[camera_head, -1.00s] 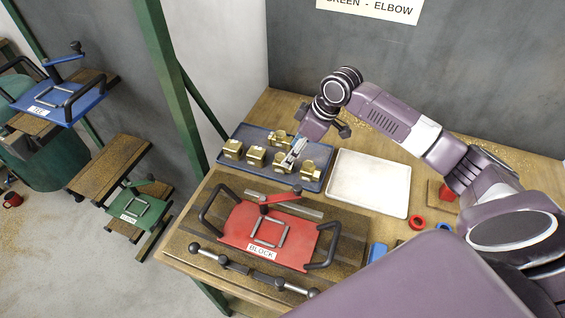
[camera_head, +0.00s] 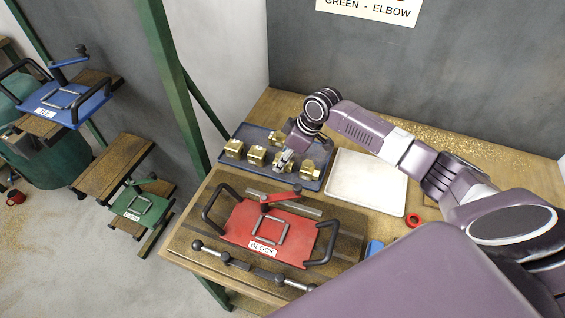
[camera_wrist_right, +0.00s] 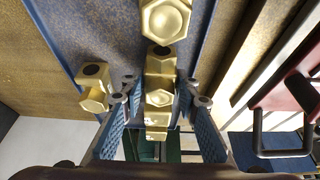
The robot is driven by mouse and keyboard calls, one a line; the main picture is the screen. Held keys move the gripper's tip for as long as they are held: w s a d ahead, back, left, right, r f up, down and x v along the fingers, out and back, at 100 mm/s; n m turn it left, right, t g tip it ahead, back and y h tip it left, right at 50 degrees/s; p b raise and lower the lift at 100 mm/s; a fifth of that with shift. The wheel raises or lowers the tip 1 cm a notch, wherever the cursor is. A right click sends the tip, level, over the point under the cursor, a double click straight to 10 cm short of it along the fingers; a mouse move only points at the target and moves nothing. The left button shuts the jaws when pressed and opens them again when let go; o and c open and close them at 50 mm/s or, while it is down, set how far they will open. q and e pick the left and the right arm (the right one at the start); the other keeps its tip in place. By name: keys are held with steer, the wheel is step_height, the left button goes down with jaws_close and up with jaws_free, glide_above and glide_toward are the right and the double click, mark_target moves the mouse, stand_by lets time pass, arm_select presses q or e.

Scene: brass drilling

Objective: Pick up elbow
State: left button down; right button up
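Several brass fittings stand on a dark blue tray (camera_head: 312,185), among them ones at the left (camera_head: 234,148), beside it (camera_head: 256,156) and at the right (camera_head: 307,169). Which one is the elbow I cannot tell for sure. My right gripper (camera_head: 281,164) points down among them and hides part of the tray. In the right wrist view its two blue-padded fingers (camera_wrist_right: 159,115) are apart, with a brass fitting (camera_wrist_right: 160,70) between them and a gap at its left. Other fittings show at the top (camera_wrist_right: 165,18) and left (camera_wrist_right: 92,90). My left gripper is out of view.
A white tray (camera_head: 367,182) lies right of the blue tray. A red BLOCK jig (camera_head: 240,225) with black handles is in front. A blue jig (camera_head: 60,100) and a green jig (camera_head: 140,208) sit at the left. A red ring (camera_head: 412,220) lies at the right.

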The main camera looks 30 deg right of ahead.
jaws_close()
steer(key=shift+w+r, duration=0.1)
steer(key=shift+r, duration=0.05)
steer(key=shift+r, duration=0.1)
step_height(320, 180, up, 20)
steer(key=b, duration=0.4)
steer(key=s+a+f+m+t+h, duration=0.1)
steer(key=s+a+f+m+h, duration=0.2)
steer(key=s+a+m, duration=0.5)
steer(key=shift+s+a+b, duration=0.35)
steer(key=shift+s+a, duration=0.25)
steer(key=shift+s, duration=1.75)
